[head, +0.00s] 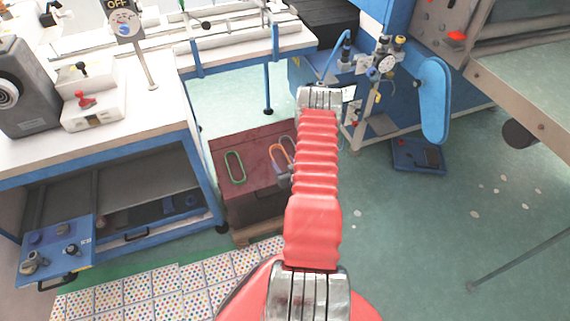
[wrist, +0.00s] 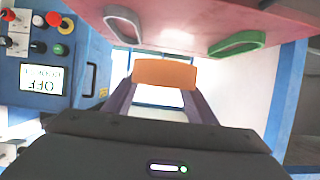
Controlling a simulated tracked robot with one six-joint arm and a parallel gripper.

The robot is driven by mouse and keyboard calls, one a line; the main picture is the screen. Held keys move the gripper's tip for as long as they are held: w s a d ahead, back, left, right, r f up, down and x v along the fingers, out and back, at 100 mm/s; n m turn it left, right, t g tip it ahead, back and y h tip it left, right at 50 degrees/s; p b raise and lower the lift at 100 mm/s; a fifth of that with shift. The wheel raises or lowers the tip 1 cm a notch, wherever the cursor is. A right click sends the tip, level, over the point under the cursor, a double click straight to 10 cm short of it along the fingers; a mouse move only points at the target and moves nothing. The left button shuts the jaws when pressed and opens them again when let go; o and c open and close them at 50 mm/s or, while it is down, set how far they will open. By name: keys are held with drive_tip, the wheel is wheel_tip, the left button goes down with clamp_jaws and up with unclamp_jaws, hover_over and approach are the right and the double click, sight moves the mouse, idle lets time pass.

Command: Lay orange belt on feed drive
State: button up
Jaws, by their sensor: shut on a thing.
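The orange belt (wrist: 165,73) is between the two purple fingers of my gripper (wrist: 163,88) in the wrist view. The gripper is shut on it. In the head view the orange belt (head: 275,153) shows as a small arc at the fingers, beside my red arm, which hides part of it. It appears over the right part of a dark red box top (head: 221,147); the exact height above it is unclear. I cannot tell for sure which machine is the feed drive.
A green belt (head: 235,167) lies on the red box top, and a pale loop (wrist: 154,17) is near it in the wrist view. A white-topped workbench (head: 130,137) stands left. A blue machine with a dial gauge (head: 382,66) stands behind right. Open floor (head: 400,230) lies right.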

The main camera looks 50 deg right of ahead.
drive_tip(key=w+a+r+n+y, duration=0.2)
drive_tip(key=w+a+r, duration=0.3)
drive_tip(key=a+r, duration=0.8)
drive_tip(key=w+a+r+n+t+y, duration=0.1)
drive_tip(key=w+a+r, duration=0.5)
drive_tip(key=a+r, duration=0.8)
drive_tip(key=w+a+r+n+y, duration=0.3)
drive_tip(key=w+a+r, duration=0.3)
drive_tip(key=a+r, duration=0.7)
drive_tip(key=a, duration=0.7)
drive_tip(key=shift+w+r+t+y, duration=0.15)
drive_tip(key=shift+r+t+y, duration=0.05)
drive_tip(key=shift+t+y, duration=0.2)
drive_tip(key=shift+a, duration=0.25)
